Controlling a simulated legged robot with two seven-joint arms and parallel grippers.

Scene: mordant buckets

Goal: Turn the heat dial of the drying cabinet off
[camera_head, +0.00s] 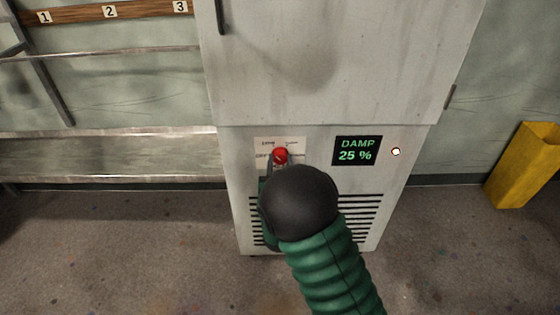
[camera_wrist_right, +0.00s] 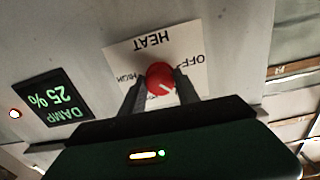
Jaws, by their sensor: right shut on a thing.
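The drying cabinet (camera_head: 325,60) is a tall, pale grey, scuffed box against the wall. Its red round heat dial (camera_head: 281,155) sits on a white label plate (camera_head: 296,143) low on the front. My right gripper (camera_head: 280,161) is shut on the dial, partly hidden behind my dark wrist. In the right wrist view the two dark fingers stand either side of the dial (camera_wrist_right: 160,75), which bears a short pale mark pointing to the lower right. The upside-down plate (camera_wrist_right: 190,55) there reads HEAT, OFF and HIGH. My left gripper is not in view.
A display (camera_head: 357,151) reads DAMP 25 %, with a small lit lamp (camera_head: 396,152) beside it. Vent slots (camera_head: 360,212) lie below. A yellow bin (camera_head: 525,165) stands at right. A metal shelf (camera_head: 110,155) and numbered wooden rail (camera_head: 80,15) are at left.

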